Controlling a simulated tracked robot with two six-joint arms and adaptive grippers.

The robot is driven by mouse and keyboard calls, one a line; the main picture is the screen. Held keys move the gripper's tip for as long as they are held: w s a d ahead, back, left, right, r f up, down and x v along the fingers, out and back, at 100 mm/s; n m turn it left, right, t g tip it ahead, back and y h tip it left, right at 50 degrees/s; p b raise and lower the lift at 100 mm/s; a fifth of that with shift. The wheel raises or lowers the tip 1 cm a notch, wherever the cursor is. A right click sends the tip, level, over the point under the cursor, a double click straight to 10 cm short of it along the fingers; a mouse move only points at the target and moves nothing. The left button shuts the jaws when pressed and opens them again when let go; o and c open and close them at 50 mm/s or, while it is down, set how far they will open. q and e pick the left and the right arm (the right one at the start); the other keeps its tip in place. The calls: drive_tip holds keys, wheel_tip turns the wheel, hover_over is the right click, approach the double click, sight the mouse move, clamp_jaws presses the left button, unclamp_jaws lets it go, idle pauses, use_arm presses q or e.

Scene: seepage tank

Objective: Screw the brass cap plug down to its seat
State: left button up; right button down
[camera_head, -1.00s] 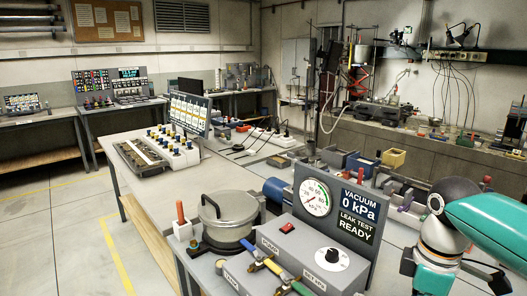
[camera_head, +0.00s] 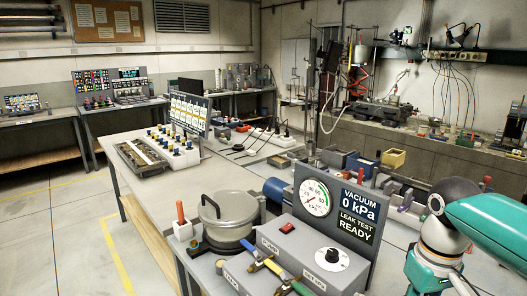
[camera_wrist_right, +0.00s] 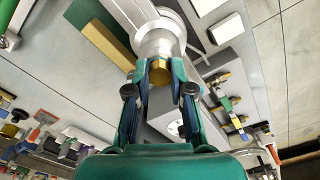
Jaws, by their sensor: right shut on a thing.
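The brass cap plug (camera_wrist_right: 160,72) is in the right wrist view, at the near end of a round silver metal fitting (camera_wrist_right: 158,38). My right gripper (camera_wrist_right: 160,78) is shut on the plug, with a fingertip on each side of it. The fingers hide part of the plug, and I cannot tell whether a gap remains between it and its seat. In the head view my right arm is at the right edge; its fingertips and the plug are out of sight. My left gripper is in neither view.
In the wrist view, brass valve fittings (camera_wrist_right: 232,112) lie right of my gripper and loose tools lie at left.

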drive_tip(key=shift+f+m, duration=0.25)
drive_tip(key=shift+m, duration=0.45)
drive_tip(key=shift+r, duration=0.1)
drive_tip(key=m, duration=0.2)
drive_tip(key=shift+m, duration=0.4)
drive_tip(key=c, duration=1.5)
unclamp_jaws()
drive_tip(key=shift+m, duration=0.6)
drive_tip(key=o, duration=0.6)
drive_tip(key=shift+c, duration=0.2)
drive_tip(key=shift+r+p, duration=0.2)
drive_tip(key=shift+p, duration=0.1)
